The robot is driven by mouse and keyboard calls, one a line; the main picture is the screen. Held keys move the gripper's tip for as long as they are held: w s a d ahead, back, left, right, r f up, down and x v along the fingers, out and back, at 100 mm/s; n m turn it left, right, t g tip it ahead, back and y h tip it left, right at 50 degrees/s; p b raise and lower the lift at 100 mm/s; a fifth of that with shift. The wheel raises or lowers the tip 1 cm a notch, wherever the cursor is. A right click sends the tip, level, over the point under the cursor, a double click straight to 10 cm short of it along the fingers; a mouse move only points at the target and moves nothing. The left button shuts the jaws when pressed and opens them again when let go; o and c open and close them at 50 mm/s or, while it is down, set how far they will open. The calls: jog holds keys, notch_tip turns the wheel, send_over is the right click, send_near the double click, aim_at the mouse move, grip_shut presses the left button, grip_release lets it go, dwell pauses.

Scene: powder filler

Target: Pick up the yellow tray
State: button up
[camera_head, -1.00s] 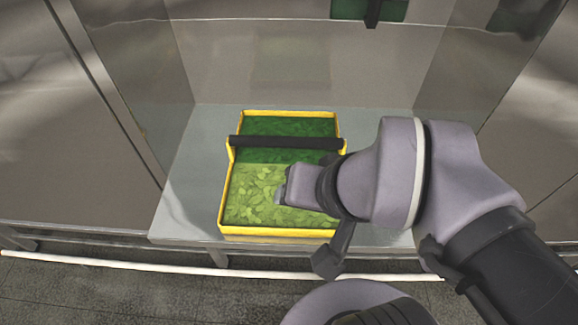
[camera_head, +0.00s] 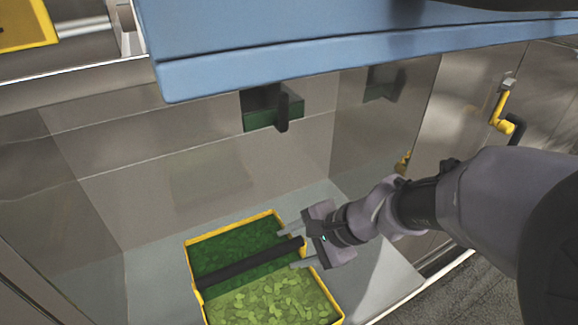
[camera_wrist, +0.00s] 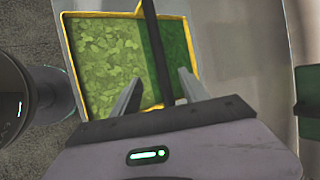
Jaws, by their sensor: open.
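The yellow tray (camera_head: 193,270) sits on the grey metal shelf, with dark green leaves in its far part and light green leaves in its near part. A black handle bar (camera_head: 245,264) crosses it between the two. My gripper (camera_head: 293,247) is open at the tray's right side, one finger on each side of the bar's right end. In the wrist view, the bar (camera_wrist: 151,28) runs between my spread fingers (camera_wrist: 160,90), and the tray's yellow rim (camera_wrist: 72,62) shows. I cannot tell whether the fingers touch the bar or stay above it.
The shelf (camera_head: 150,280) lies in a metal-walled recess, with bare room left and right of the tray. A blue panel (camera_head: 350,65) overhangs the top. A green box (camera_head: 262,121) is on the back wall. A yellow handle (camera_head: 502,118) stands at the right.

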aim_at(255, 261)
jog(key=b+x, duration=0.2)
jog(key=x, duration=0.3)
jog(key=b+x, duration=0.2)
jog(key=x, duration=0.4)
jog(key=b+x, duration=0.1)
jog(key=x, duration=0.5)
jog(key=shift+s+a+r+b, duration=0.1)
jog(key=shift+s+a+b, duration=0.2)
jog(key=shift+b, duration=0.1)
jog(key=shift+d+r, duration=0.15)
jog(key=shift+c, duration=0.2)
grip_shut()
